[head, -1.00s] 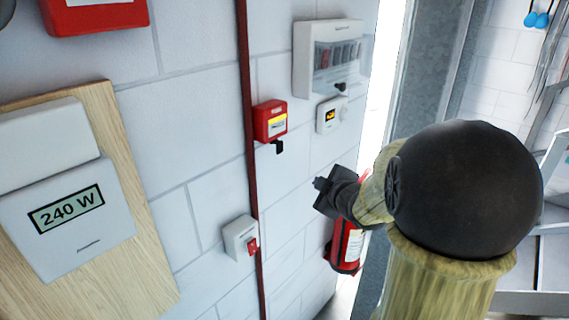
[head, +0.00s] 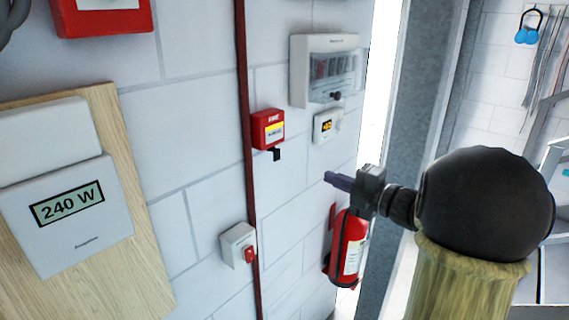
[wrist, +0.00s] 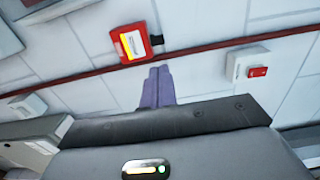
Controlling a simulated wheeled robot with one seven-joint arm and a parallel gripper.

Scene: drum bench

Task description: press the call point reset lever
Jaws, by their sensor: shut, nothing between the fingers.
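The red call point (head: 268,129) with a yellow and white front is on the white block wall, right of a dark red vertical pipe. Its small black reset lever (head: 276,154) sticks out at its lower edge. In the wrist view the call point (wrist: 131,44) is at the upper middle, with the black lever (wrist: 156,40) on its right side. My gripper (head: 328,177) is shut and empty, to the right of and lower than the lever in the head view, apart from it. In the wrist view its purple fingers (wrist: 157,86) lie together, pointing toward the lever.
A white switch box with a red rocker (head: 239,245) is below the call point. A small display unit (head: 327,126) and a breaker box (head: 325,68) are to its right. A red extinguisher (head: 348,245) stands below my gripper. A 240 W meter (head: 68,215) is at left.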

